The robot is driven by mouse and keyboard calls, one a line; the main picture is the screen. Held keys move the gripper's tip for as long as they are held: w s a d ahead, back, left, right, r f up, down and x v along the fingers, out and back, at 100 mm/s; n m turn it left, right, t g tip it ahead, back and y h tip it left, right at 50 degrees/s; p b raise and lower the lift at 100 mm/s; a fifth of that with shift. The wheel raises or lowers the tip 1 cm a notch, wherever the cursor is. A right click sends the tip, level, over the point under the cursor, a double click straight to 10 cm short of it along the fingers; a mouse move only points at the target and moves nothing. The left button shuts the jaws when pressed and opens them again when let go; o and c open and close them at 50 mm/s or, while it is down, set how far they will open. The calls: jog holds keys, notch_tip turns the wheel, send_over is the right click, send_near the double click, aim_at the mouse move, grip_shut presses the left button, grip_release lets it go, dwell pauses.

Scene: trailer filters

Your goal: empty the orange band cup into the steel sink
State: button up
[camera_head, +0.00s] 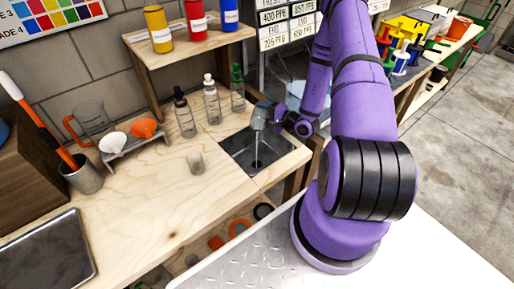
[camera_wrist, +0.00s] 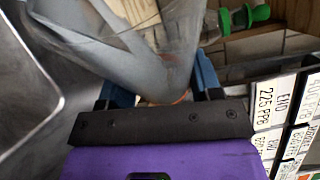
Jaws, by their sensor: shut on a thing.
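My gripper (camera_head: 276,117) is shut on a clear, greyish cup (camera_head: 259,118), held above the steel sink (camera_head: 237,142). In the wrist view the cup (camera_wrist: 140,45) lies between the blue fingers, large and close. A bit of orange shows at its lower part, near the gripper palm. The cup looks tilted over in the wrist view. A thin pale streak runs below it toward the dark drain in the head view; I cannot tell for sure that it is liquid. The cup's contents are not clear.
Another small cup (camera_head: 196,162) stands on the wooden bench (camera_head: 150,215), left of the sink. Dropper bottles (camera_head: 184,114) stand behind it, and a green-capped bottle (camera_head: 237,88) stands behind the sink. A shelf (camera_head: 190,48) with coloured bottles rises at the back.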

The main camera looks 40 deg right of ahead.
aim_at(265, 115)
jog(key=shift+s+a+f+n+t+y, duration=0.1)
jog(key=shift+s+n+t, duration=0.1)
jog(key=shift+n, duration=0.35)
jog(key=shift+s+a+n+t+y, duration=0.1)
jog(key=shift+a+n+t, duration=0.1)
jog(key=shift+n, duration=0.4)
jog(key=shift+s+a+f+n+t+y, duration=0.1)
jog(key=shift+n+t, duration=0.1)
jog(key=shift+n, duration=0.35)
dwell(2.0)
jog(key=shift+s+a+r+n+t+y+p, duration=0.15)
jog(key=shift+s+a+r+n+t+y, duration=0.1)
jog(key=shift+r+n, duration=0.45)
jog(key=shift+s+a+r+n+t+y+p, duration=0.15)
jog(key=shift+s+a+r+n+t, duration=0.2)
jog(key=shift+n, duration=0.55)
dwell(0.9)
jog(key=shift+s+a+r+n+y, duration=0.15)
jog(key=shift+s+r+n+y, duration=0.15)
jog(key=shift+n, duration=0.35)
jog(key=shift+s+a+r+n+y, duration=0.1)
jog(key=shift+a+r+n+y, duration=0.2)
jog(key=shift+n, duration=0.35)
dwell(0.5)
